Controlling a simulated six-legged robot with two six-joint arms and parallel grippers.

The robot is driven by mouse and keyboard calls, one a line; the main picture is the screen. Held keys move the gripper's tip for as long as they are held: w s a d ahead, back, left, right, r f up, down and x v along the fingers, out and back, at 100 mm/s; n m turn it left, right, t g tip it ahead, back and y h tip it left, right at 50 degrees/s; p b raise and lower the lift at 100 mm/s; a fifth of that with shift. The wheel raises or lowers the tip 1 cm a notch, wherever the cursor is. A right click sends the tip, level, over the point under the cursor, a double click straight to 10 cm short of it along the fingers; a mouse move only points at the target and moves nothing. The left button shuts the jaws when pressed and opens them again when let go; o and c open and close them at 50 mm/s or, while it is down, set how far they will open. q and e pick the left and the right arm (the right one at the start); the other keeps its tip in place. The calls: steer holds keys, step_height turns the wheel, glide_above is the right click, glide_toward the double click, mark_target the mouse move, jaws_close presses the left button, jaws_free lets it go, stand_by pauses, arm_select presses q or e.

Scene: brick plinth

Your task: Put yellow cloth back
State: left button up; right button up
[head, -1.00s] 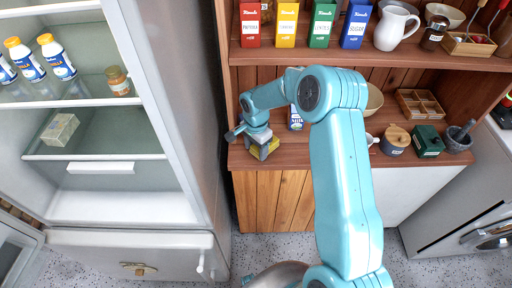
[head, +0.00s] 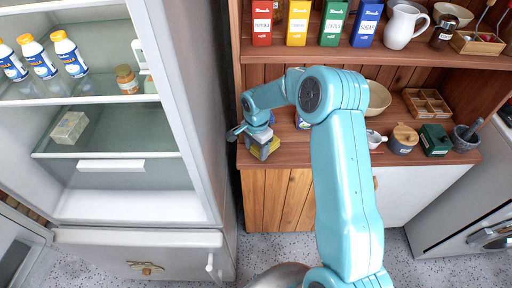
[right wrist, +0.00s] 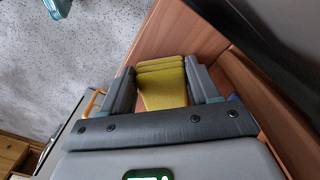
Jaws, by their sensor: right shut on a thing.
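The yellow cloth (right wrist: 162,85) is folded in layers and sits between the two fingers of my right gripper (right wrist: 163,90) in the right wrist view. In the head view the right gripper (head: 261,144) is at the left end of the wooden counter, and a bit of the yellow cloth (head: 269,151) shows at its tip. The gripper is shut on the cloth. I cannot tell whether the cloth touches the counter. My left gripper is not in view.
The wooden counter (head: 310,158) holds a bowl (head: 379,98), a compartment box (head: 427,104), a green box (head: 435,140) and a mortar (head: 465,138). Coloured boxes and a white jug (head: 403,27) stand on the shelf above. An open fridge (head: 120,205) stands close on the left.

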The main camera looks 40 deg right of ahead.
steer(key=o, duration=1.1)
steer(key=shift+w, duration=0.1)
steer(key=shift+d, duration=0.1)
step_height(320, 180, up, 16)
steer(key=shift+r, duration=0.2)
steer(key=shift+s+f, duration=0.1)
steer(key=shift+s, duration=0.1)
